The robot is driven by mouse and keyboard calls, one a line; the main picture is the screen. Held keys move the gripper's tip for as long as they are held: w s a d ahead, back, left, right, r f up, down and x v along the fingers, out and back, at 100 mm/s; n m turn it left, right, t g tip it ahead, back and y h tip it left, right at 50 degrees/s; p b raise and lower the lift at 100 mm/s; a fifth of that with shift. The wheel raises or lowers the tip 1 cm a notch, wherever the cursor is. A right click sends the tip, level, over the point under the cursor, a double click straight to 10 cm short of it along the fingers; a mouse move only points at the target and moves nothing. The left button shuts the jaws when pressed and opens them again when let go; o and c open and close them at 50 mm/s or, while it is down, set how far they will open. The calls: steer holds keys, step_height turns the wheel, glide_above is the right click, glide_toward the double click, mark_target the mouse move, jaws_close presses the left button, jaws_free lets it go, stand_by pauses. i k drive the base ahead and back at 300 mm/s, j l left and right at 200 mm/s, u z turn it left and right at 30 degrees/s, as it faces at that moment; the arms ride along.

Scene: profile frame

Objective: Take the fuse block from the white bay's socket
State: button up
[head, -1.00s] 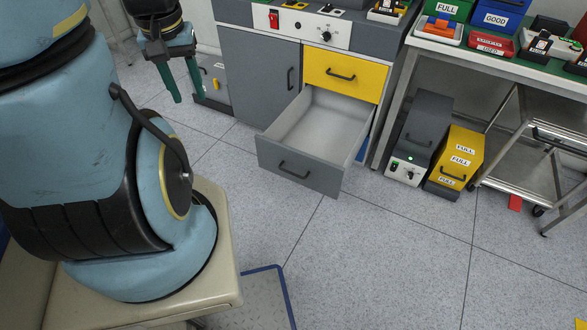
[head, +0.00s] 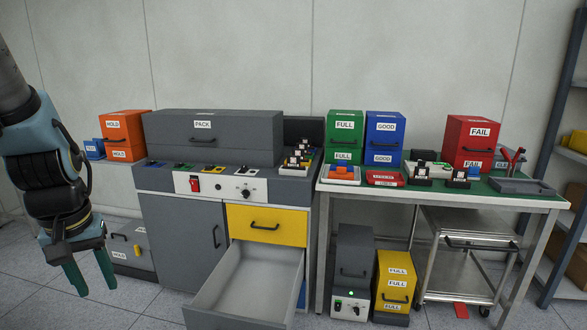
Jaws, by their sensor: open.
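A row of coloured bays is set in the top of the grey cabinet. The white bay (head: 247,173) is the rightmost, after the blue, green and yellow ones. A small dark shape (head: 246,170) shows at the white bay; it is too small to tell whether it is the fuse block or the bare socket. My gripper (head: 92,279) hangs at the far left with its green fingers pointing down. It is open and empty, well apart from the cabinet top and lower than the bays.
A grey drawer (head: 230,304) stands pulled out from the cabinet, below a shut yellow drawer (head: 266,224). A control panel (head: 220,189) lies before the bays, and the PACK case (head: 203,125) stands behind. A rack of blocks (head: 297,163) is at the right.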

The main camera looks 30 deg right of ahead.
mark_target(292, 163)
steer(key=u, duration=0.35)
steer(key=l+u, duration=0.35)
steer(key=l, duration=0.2)
steer(key=k+l+u, duration=0.15)
steer(key=l+u, duration=0.25)
steer(key=l, duration=0.15)
steer(key=k+l, duration=0.1)
steer(key=l, duration=0.3)
steer(key=k+l+u, duration=0.1)
steer(key=l, duration=0.3)
steer(key=k+l, duration=0.15)
steer(key=l, duration=0.25)
steer(key=k+l, duration=0.15)
steer(key=l, duration=0.25)
steer(key=k+l+u, duration=0.1)
steer(key=l, duration=0.3)
steer(key=k+l, duration=0.15)
steer(key=l, duration=0.25)
steer(key=k+l, duration=0.15)
steer(key=l, duration=0.25)
steer(key=k+l+u, duration=0.1)
steer(key=l, duration=0.25)
